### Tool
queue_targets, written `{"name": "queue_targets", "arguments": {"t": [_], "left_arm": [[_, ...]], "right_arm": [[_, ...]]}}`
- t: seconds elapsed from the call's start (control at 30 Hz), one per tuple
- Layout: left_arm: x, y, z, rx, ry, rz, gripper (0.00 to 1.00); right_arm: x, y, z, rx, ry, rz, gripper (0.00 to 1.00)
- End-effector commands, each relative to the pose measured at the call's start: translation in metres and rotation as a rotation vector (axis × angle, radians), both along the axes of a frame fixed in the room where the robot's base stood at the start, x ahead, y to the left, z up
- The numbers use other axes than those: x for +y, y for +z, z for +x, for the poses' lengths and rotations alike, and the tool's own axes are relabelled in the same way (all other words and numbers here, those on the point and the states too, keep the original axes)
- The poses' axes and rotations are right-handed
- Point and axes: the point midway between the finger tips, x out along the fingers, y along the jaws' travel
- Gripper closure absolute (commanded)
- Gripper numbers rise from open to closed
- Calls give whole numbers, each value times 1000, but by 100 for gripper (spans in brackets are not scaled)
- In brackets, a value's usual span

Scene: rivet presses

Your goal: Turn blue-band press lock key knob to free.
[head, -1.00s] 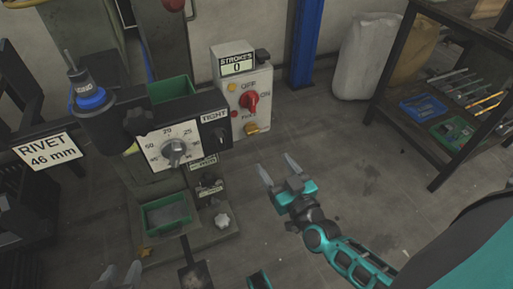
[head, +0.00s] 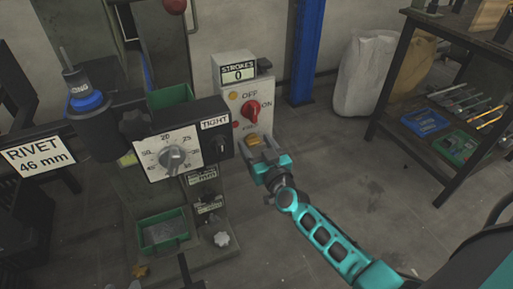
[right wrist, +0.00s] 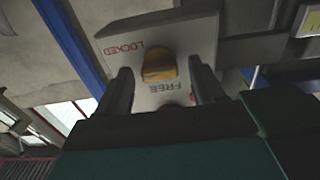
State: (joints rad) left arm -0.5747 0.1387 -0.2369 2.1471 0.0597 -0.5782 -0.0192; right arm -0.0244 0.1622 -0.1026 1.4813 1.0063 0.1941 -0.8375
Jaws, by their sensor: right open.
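The blue-band press (head: 92,102) stands at the left in the head view, with a blue ring around its dark cylinder. The yellow lock key knob (head: 264,147) is low on the grey control box (head: 235,92), and it also shows in the right wrist view (right wrist: 158,66) between the printed words LOCKED and FREE. Which word it points to I cannot tell. My right gripper (head: 257,145) is open at the knob; in the right wrist view its fingers (right wrist: 162,84) stand on either side of the knob. Contact is unclear.
A red selector (head: 252,109) sits above the lock key, under the STROKES display (head: 239,73). A dial plate (head: 170,157) and black TIGHT switch (head: 220,141) are to the left. A tool shelf (head: 402,139) stands at the right. Floor between is clear.

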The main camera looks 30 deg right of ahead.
Motion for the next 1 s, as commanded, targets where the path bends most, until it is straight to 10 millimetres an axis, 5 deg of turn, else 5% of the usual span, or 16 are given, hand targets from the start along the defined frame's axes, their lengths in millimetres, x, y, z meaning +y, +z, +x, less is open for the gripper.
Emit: {"name": "queue_targets", "arguments": {"t": [0.3,0.87,1.0], "left_arm": [[0,3,2,-7,0,-2,57],[2,2,2,-5,4,1,57],[2,1,2,-3,4,2,57]], "right_arm": [[0,0,2,1,0,1,33],[0,0,2,0,0,1,86],[0,0,2,1,0,-3,88]]}}
